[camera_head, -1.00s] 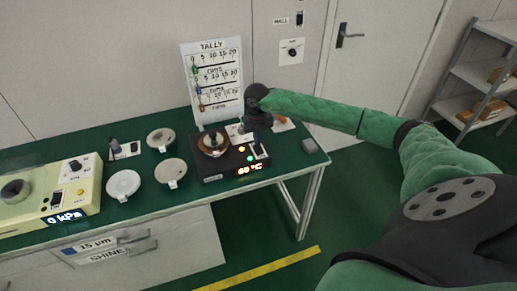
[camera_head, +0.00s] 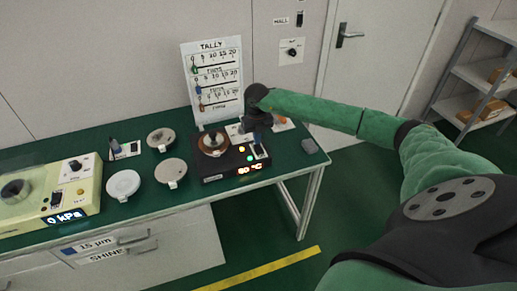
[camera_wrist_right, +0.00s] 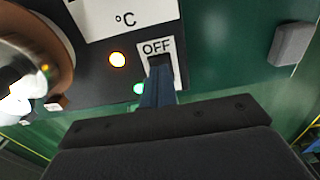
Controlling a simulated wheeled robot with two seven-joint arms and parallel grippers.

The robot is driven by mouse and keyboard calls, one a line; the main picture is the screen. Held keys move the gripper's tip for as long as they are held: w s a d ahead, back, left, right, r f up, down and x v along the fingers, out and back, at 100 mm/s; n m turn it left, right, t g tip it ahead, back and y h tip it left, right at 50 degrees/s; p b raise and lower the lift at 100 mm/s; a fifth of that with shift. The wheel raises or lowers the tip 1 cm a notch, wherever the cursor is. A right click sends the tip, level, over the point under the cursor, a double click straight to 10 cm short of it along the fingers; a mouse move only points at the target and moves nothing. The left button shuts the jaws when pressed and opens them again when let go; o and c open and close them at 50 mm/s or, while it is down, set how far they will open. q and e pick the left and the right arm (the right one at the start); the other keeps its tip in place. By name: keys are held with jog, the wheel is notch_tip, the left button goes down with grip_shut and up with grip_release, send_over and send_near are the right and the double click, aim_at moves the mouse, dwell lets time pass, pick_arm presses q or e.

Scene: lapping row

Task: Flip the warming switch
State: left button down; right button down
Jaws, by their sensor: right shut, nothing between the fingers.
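The warming unit (camera_head: 212,168) is a black box on the green bench, with a lit display reading about 60 °C and a round brown-rimmed piece on its top. Its switch plate shows in the right wrist view (camera_wrist_right: 157,47), marked OFF, with a dark rocker partly hidden by my fingers. An orange lamp (camera_wrist_right: 118,59) and a green lamp (camera_wrist_right: 139,88) glow beside it. My right gripper (camera_wrist_right: 158,82) is shut and empty, its blue fingertips at the switch; whether they touch it I cannot tell. It also shows over the unit in the head view (camera_head: 260,143). My left gripper is out of view.
A small grey block (camera_head: 309,146) lies right of the unit. Pale round plates (camera_head: 123,184) and a cream kPa machine (camera_head: 60,192) stand to the left. A tally board (camera_head: 212,82) stands behind. The bench's right end is near.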

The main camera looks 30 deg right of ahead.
aim_at(257, 146)
jog(key=shift+f+b, duration=0.6)
jog(key=shift+f, duration=0.25)
dwell(0.6)
jog(key=shift+r+p, duration=1.05)
jog(key=shift+r, duration=2.5)
